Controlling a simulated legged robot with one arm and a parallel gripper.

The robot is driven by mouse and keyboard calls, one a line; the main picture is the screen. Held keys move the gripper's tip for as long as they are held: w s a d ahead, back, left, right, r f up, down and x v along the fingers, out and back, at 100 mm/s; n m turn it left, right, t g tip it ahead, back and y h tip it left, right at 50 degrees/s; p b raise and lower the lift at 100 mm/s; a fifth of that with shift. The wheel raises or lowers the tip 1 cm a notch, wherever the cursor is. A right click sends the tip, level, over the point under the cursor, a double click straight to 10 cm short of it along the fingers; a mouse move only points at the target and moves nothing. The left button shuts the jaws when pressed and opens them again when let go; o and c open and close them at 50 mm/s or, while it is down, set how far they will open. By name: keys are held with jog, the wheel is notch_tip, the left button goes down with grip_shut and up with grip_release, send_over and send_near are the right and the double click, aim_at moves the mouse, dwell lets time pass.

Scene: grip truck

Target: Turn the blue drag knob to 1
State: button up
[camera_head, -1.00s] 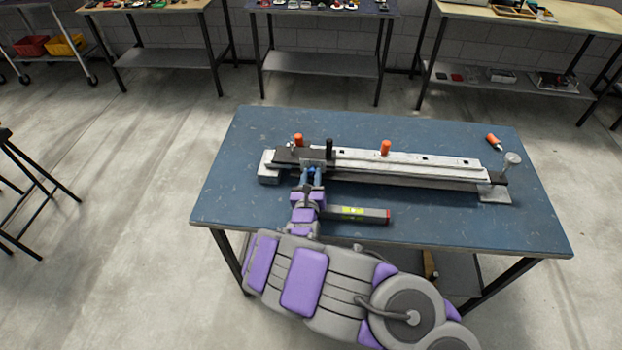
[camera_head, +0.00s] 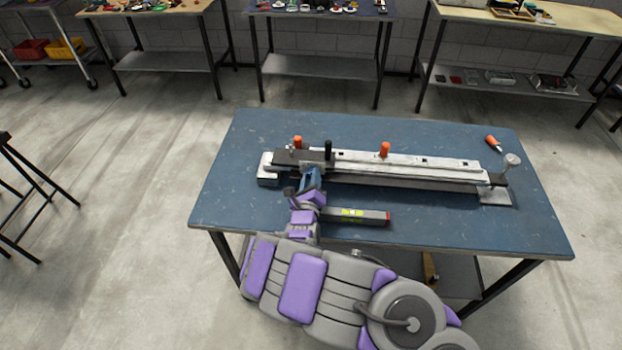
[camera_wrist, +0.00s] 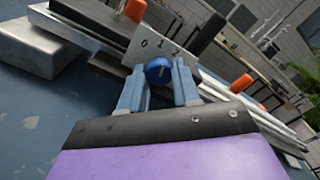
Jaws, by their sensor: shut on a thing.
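The blue drag knob (camera_wrist: 158,70) is round and sits between the two fingers in the wrist view. A grey plate with the numbers 0, 1 and 2 (camera_wrist: 160,44) stands just behind it. A pale line shows on the knob's face, but I cannot tell which number it points to. My gripper (camera_wrist: 159,84) is shut on the knob, one finger at each side. In the head view, my gripper (camera_head: 313,177) is at the front left part of the long metal fixture (camera_head: 420,172), and the knob is hidden there.
The fixture lies on a blue table (camera_head: 250,205) and carries orange handles (camera_head: 384,149) and a black handle (camera_head: 328,149). A dark bar with a yellow-green label (camera_head: 357,215) lies right of my wrist. A loose orange-handled item (camera_head: 493,142) lies at the far right. The front right tabletop is clear.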

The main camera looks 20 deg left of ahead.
jog(key=shift+s+a+f, duration=0.1)
jog(key=shift+a+f, duration=0.05)
jog(key=o, duration=0.8)
jog(key=shift+c, duration=0.2)
jog(key=p+v, duration=0.6)
jog(key=v, duration=1.1)
jog(key=shift+p, duration=0.35)
